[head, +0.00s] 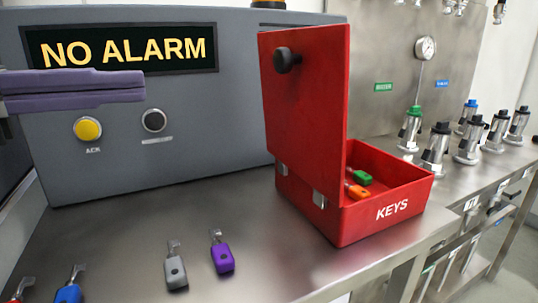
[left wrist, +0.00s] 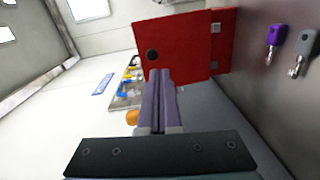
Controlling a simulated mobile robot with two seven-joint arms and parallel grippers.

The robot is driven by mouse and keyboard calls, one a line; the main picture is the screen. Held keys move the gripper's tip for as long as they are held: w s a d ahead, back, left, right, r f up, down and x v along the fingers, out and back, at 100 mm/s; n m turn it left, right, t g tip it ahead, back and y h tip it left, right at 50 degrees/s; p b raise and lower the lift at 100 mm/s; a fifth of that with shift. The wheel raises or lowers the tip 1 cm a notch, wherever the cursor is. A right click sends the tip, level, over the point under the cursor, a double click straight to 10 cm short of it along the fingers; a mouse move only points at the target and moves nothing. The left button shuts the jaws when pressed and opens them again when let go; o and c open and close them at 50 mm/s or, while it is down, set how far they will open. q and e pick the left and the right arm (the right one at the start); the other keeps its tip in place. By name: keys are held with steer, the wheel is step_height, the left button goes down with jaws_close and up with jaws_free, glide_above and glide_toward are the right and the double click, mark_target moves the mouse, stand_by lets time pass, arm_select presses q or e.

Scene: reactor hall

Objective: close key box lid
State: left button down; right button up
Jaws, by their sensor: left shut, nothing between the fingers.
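The red key box (head: 390,203) marked KEYS sits on the steel counter with its lid (head: 308,120) standing open, about upright. A black knob (head: 286,60) is on the lid's outer face. Inside the box lie a green key (head: 361,178) and an orange key (head: 356,191). My left gripper (head: 140,87) is shut and empty, in front of the grey panel and left of the lid, apart from it. In the left wrist view its fingers (left wrist: 158,75) point toward the lid (left wrist: 180,50) and the knob (left wrist: 152,55). My right gripper is not in view.
A grey key (head: 175,270), a purple key (head: 222,254) and a blue key (head: 68,293) lie on the counter (head: 130,225). The grey alarm panel (head: 210,140) stands behind. Several metal valves (head: 436,145) stand to the right. The counter between panel and keys is clear.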

arm_select(q)
steer(key=f+b, duration=0.1)
steer(key=h+p, duration=0.1)
glide_toward(277, 60)
steer(key=shift+n+t, duration=0.4)
steer(key=x, duration=0.5)
steer(key=shift+d+f, duration=0.2)
steer(key=shift+d, duration=0.05)
steer(key=shift+x, duration=0.75)
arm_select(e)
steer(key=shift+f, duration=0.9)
